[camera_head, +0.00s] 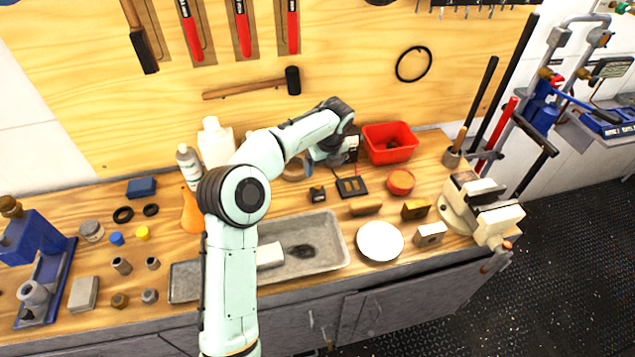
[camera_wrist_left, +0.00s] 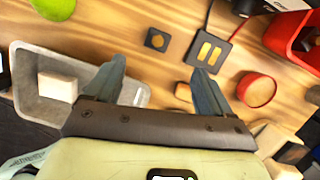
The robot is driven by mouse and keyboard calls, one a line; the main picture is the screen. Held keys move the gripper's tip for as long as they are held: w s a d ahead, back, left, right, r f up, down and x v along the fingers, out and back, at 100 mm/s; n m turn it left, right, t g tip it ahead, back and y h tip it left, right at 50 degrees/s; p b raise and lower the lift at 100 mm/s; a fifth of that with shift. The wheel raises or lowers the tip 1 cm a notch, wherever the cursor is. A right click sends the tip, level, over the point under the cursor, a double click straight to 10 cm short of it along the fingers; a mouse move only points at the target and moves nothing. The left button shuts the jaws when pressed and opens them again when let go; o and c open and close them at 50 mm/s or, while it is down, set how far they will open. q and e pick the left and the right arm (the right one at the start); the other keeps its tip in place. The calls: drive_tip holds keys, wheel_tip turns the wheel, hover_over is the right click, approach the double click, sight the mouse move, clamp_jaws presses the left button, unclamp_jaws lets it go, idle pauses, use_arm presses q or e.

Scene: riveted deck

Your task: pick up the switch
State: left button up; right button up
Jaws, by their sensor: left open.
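A small dark square block with a round knob on top, which looks like the switch (camera_head: 317,194), lies on the wooden bench right of the arm. It also shows in the left wrist view (camera_wrist_left: 157,40), flat on the wood beyond the fingertips. My left gripper (camera_head: 320,163) is above the back of the bench, behind the switch in the head view. In the wrist view its two fingers (camera_wrist_left: 160,68) are spread apart, with nothing held between them. The switch is apart from both fingers. My right gripper is in neither view.
A black two-slot holder (camera_head: 351,187) with a lead lies right of the switch. A red bin (camera_head: 390,142), red round container (camera_head: 401,182) and brown block (camera_head: 365,209) are nearby. A grey metal tray (camera_head: 325,255) lies in front. A vise (camera_head: 482,208) stands at the right.

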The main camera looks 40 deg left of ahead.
sight(318, 187)
use_arm(q)
drive_tip(key=x, duration=1.3)
drive_tip(key=shift+s+f+b, duration=0.15)
drive_tip(key=shift+s+b, duration=0.1)
drive_tip(key=shift+b, duration=0.15)
drive_tip(key=c, duration=1.3)
